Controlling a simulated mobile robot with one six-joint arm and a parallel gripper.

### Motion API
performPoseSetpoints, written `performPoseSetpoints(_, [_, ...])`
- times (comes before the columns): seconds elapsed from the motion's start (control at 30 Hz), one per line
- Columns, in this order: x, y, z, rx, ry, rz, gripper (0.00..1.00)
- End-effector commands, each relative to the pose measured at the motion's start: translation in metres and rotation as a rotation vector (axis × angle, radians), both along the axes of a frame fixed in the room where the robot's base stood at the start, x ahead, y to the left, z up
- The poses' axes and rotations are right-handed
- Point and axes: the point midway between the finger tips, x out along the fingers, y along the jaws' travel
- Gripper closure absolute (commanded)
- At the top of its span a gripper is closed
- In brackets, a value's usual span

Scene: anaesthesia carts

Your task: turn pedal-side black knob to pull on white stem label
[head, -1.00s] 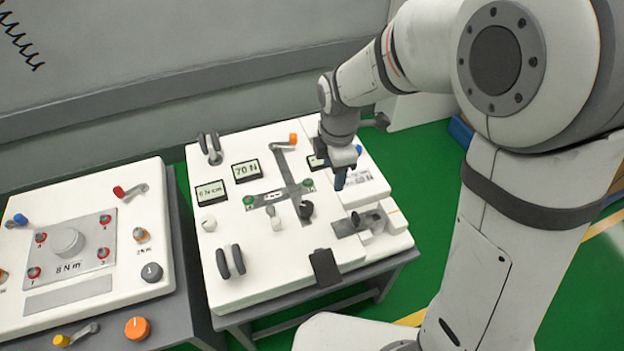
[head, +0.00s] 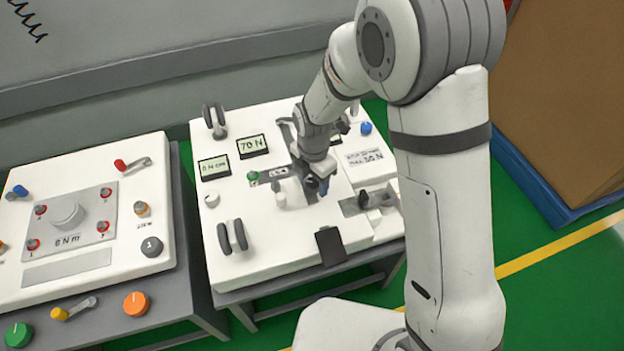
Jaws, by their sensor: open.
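The panel (head: 270,270) is a white cart top with displays and knobs. The black pedal (head: 330,245) is at its front edge. My gripper (head: 320,188) points down over the middle of the panel, just behind the pedal, and its jaws are open. The black knob nearest the pedal is hidden by my gripper and wrist; I cannot tell whether the fingers touch it. A white stem (head: 280,199) stands just left of my gripper. Its label is too small to read.
A green knob (head: 253,177) and a white knob (head: 211,200) are to the left. A metal bracket (head: 378,198) is to the right of my gripper. A second cart (head: 90,270) stands at the left.

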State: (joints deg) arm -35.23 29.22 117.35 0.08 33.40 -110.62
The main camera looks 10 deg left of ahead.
Motion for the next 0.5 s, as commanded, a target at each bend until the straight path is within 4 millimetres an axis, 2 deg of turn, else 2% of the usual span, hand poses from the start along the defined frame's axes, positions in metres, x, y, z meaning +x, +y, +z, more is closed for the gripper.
performPoseSetpoints(0.2, [-0.0002, 0.0001, -0.0001, 0.000, 0.000, 0.000, 0.43])
performPoseSetpoints(0.5, [-0.0004, 0.0004, 0.0000, 0.000, 0.000, 0.000, 0.67])
